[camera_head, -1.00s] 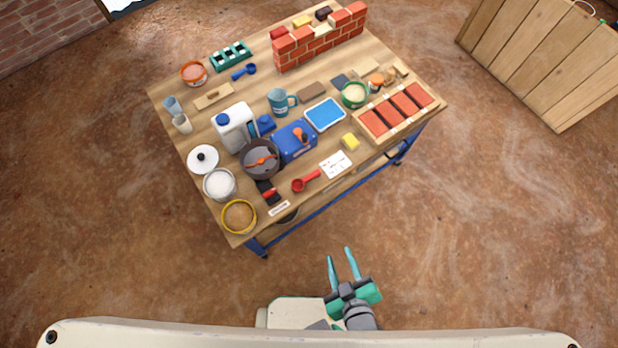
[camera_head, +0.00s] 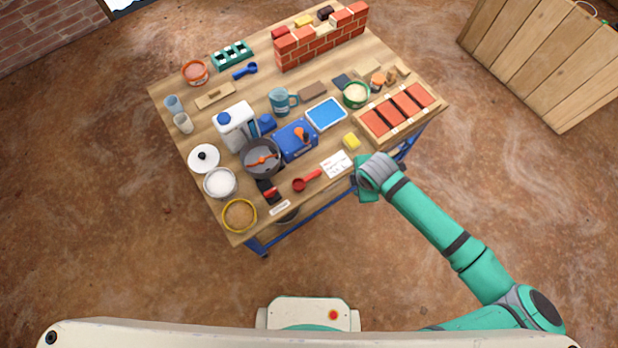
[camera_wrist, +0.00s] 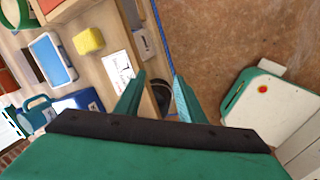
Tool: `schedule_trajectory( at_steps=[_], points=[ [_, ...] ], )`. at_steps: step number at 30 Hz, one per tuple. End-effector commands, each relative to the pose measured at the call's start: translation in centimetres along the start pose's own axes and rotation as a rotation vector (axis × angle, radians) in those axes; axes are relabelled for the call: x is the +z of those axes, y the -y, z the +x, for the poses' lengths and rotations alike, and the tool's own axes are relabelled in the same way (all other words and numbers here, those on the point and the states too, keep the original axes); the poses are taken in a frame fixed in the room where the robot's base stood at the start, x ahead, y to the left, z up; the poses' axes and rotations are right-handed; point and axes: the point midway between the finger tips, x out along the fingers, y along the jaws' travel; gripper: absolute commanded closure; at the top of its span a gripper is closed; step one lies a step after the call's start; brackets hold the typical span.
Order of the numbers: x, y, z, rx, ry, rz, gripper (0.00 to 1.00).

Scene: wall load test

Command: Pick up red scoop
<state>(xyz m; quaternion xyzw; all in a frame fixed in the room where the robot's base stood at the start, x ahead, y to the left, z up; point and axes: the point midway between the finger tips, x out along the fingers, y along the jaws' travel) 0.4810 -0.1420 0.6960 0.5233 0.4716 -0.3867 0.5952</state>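The red scoop (camera_head: 307,181) lies on the wooden table (camera_head: 240,180) near its front edge, beside a white card with writing (camera_head: 337,164). My gripper is at the table's front edge, to the right of the scoop and apart from it; in the head view my wrist hides its fingers. In the wrist view my gripper (camera_wrist: 155,92) is open, with nothing between its two green fingers. The table's edge runs beneath them. The scoop does not show in the wrist view.
A yellow sponge (camera_head: 351,141) and a brick tray (camera_head: 365,128) lie near my wrist.

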Motion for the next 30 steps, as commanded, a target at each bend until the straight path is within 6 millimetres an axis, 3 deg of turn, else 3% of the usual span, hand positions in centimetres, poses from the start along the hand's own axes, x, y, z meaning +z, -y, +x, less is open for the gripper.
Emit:
schedule_trajectory(
  at_steps=[1,6,12,15,22,30],
  points=[
    [-1.5,-1.7,-0.1,-0.023,-0.005,-0.057,0.64],
    [-5.7,-5.6,-0.9,-0.118,-0.019,-0.231,0.64],
    [-10.3,-8.1,-2.2,-0.209,-0.05,-0.391,0.64],
    [-11.6,-8.7,-2.8,-0.237,-0.062,-0.439,0.64],
    [-12.5,-8.7,-2.3,-0.258,-0.071,-0.469,0.64],
    [-12.4,-7.7,1.4,-0.257,-0.07,-0.467,0.64]
  ],
)
